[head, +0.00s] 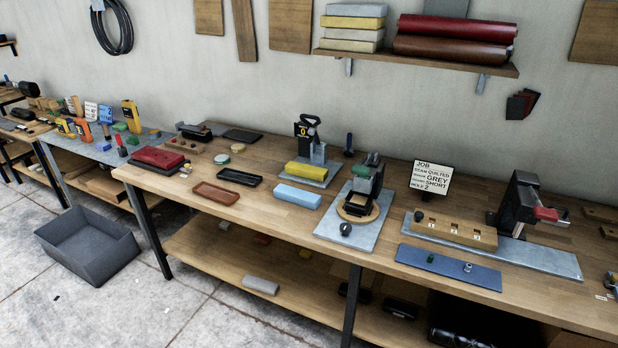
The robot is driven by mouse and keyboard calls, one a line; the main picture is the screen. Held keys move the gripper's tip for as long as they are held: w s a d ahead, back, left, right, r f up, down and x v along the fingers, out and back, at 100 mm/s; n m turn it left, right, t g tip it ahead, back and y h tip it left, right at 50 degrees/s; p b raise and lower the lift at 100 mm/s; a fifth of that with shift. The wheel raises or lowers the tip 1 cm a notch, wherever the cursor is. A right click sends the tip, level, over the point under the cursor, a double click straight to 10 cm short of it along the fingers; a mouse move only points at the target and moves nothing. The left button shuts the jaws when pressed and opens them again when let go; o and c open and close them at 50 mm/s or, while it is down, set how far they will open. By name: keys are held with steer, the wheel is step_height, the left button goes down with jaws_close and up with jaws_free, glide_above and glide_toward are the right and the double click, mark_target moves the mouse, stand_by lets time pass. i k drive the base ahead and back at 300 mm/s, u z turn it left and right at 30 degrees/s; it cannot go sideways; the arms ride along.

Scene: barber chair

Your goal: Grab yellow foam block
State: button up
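A yellow foam block (305,171) lies flat on a small grey plate (327,182) at the middle of the workbench. A black-handled tool stands on the same plate just behind the block. A light blue block (297,196) of similar shape lies in front of it on the wooden top, apart from it. My gripper is not in view, and nothing covers the block's front or top.
Black (239,177) and brown (215,193) trays lie left of the blocks. A dark press (360,195) on a grey plate stands to the right. A job sign (431,179) stands further right. A wall shelf (420,62) with foam and rolls hangs above.

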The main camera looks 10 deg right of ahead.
mark_target(295, 168)
steer(key=u, duration=0.45)
steer(key=i, duration=0.6)
steer(key=u, duration=0.85)
steer(key=i, duration=0.65)
steer(key=u, duration=0.3)
steer(key=i, duration=1.55)
steer(key=z, duration=0.55)
steer(key=i, duration=0.7)
steer(key=z, duration=0.4)
